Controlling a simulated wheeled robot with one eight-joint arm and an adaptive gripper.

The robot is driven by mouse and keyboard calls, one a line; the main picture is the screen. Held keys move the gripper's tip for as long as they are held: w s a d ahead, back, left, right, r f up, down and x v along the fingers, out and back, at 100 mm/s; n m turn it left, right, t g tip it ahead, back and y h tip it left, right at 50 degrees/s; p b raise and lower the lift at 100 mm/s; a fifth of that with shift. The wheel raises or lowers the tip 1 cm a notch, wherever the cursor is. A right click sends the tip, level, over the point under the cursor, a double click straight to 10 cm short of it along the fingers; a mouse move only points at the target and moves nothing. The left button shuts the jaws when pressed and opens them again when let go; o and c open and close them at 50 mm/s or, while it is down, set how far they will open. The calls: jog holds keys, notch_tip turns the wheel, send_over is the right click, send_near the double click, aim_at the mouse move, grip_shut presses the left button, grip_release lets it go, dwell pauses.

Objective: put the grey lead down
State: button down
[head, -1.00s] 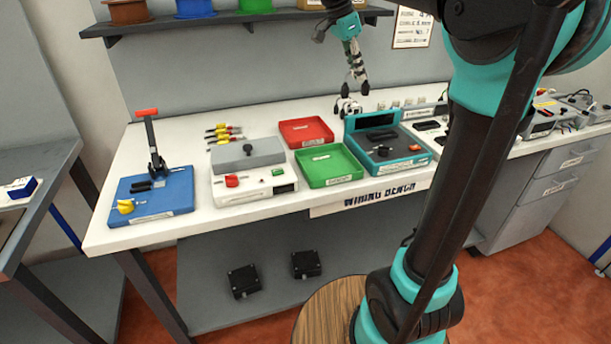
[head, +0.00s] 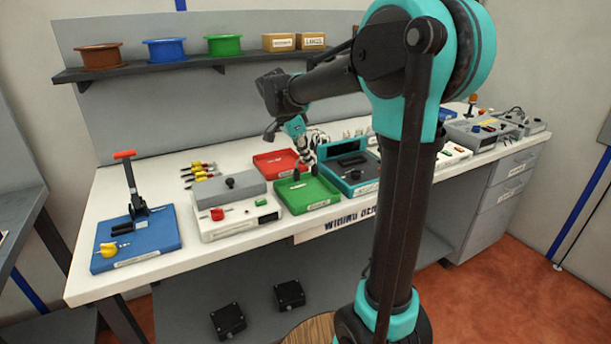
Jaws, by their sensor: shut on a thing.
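My gripper (head: 303,172) points down over the back right part of the green tray (head: 322,198), near the left side of the teal-edged tester (head: 352,184). Its dark fingertips are low over the tray. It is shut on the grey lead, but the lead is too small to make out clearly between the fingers. A small pale mark or piece shows inside the green tray; I cannot tell which. Whether the fingers or the lead touch the tray floor cannot be told.
The red tray (head: 264,164) lies behind the green one. A white-grey unit with a red knob (head: 217,214) stands to the left. A blue-based lever press (head: 150,240) is at the far left. Bare bench shows around the press.

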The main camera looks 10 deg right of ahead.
jog(key=shift+f, duration=3.1)
jog(key=shift+f, duration=0.1)
jog(key=c, duration=1.6)
grip_release()
jog(key=v, duration=1.2)
jog(key=shift+d, duration=0.1)
